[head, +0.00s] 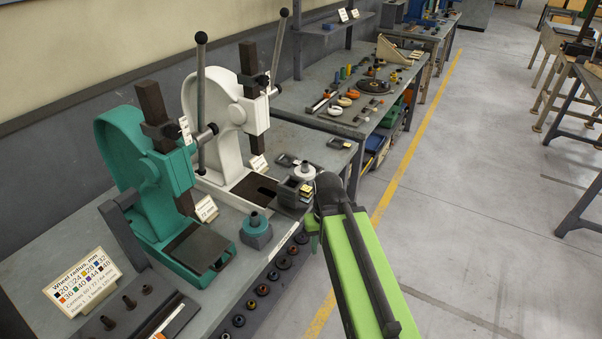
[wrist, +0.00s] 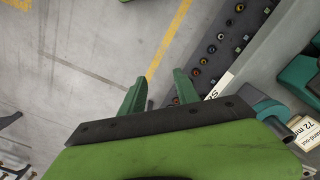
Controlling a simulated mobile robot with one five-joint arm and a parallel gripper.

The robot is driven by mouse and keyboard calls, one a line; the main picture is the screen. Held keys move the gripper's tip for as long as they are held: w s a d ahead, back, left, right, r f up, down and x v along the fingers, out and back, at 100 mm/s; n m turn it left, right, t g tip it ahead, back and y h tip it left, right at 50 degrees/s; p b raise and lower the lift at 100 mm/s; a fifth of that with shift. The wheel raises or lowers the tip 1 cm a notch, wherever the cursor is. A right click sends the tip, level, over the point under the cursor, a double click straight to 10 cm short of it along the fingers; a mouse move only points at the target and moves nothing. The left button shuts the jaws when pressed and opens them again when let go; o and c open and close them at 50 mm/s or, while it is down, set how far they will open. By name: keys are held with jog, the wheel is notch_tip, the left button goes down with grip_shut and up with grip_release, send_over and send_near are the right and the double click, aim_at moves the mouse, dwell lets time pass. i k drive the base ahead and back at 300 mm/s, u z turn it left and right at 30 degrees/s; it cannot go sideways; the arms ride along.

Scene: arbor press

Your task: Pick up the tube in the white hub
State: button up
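The white hub (head: 304,174) sits near the front edge of the bench, to the right of the white press. A short dark tube (head: 304,165) stands upright in it. My gripper (head: 314,240) is mostly hidden behind my arm in the head view, lower than the hub and just off the bench's front edge. In the wrist view my gripper (wrist: 160,92) has its two green fingers apart, with nothing between them. I cannot make out the white hub in the wrist view.
A teal press (head: 150,190) and a white press (head: 222,110) stand on the bench. A teal block with a dark peg (head: 256,231) is near the front edge. Dark blocks (head: 294,190) stand close to the hub.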

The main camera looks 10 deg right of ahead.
aim_at(305, 164)
jog(key=u, duration=5.25)
jog(key=i, duration=0.15)
jog(key=z, duration=2.25)
jog(key=k, duration=1.5)
jog(key=z, duration=1.4)
jog(key=i, duration=1.05)
jog(key=u, duration=0.1)
